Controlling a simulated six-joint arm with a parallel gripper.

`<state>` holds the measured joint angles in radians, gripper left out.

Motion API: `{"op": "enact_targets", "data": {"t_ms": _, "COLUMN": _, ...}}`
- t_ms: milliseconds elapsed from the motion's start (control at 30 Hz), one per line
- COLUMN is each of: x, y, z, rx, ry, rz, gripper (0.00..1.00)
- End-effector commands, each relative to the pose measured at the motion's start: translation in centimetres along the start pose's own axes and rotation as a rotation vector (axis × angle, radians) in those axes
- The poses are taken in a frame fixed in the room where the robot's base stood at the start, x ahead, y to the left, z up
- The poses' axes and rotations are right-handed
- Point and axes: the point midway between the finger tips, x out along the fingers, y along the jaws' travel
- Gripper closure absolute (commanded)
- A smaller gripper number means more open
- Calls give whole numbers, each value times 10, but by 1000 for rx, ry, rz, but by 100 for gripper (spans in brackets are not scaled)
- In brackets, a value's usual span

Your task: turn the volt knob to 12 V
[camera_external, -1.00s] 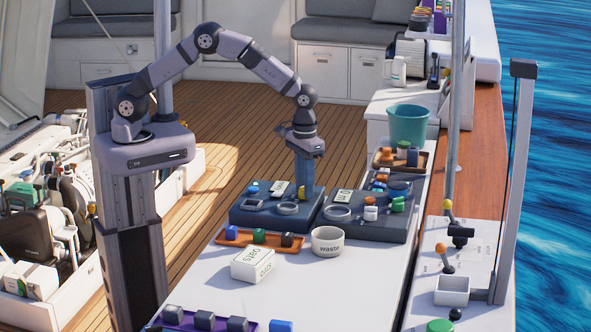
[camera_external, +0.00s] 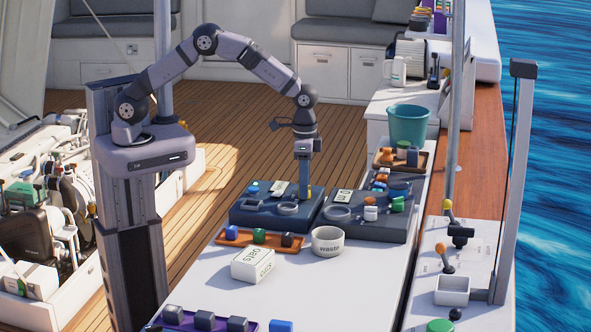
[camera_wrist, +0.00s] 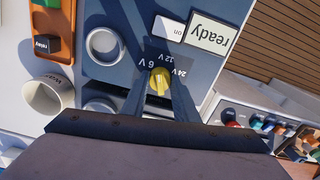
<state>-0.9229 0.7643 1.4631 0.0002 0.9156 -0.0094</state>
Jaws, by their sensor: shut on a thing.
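The volt knob is a small yellow knob (camera_wrist: 160,81) on the dark blue panel (camera_wrist: 120,68) in the wrist view. Labels 6 V, 12 V and 24 V are printed around its upper side, upside down. Its exact pointer direction is hard to tell. My gripper (camera_wrist: 159,93) is shut on the knob, with one finger on each side. In the external view my gripper (camera_external: 306,192) points straight down at the panel (camera_external: 262,216), and a bit of yellow shows at its fingertips. A display (camera_wrist: 211,33) on the panel reads "ready".
A white "on" label (camera_wrist: 168,28) and a grey ring (camera_wrist: 104,46) are near the knob. A second dark panel (camera_external: 365,230) with several coloured parts stands right of mine. A waste cup (camera_external: 327,241), an oats box (camera_external: 252,264) and an orange tray (camera_external: 231,237) stand in front.

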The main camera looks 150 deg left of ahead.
Motion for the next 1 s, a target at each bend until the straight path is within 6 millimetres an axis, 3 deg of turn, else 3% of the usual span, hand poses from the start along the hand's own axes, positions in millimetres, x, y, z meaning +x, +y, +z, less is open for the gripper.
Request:
{"op": "enact_targets", "data": {"t_ms": 500, "x": -2, "y": 0, "z": -2, "rx": 350, "ry": 6, "rz": -1, "gripper": 96}}
{"op": "enact_targets", "data": {"t_ms": 1000, "x": -2, "y": 0, "z": -2, "rx": 410, "ry": 8, "rz": -1, "gripper": 96}}
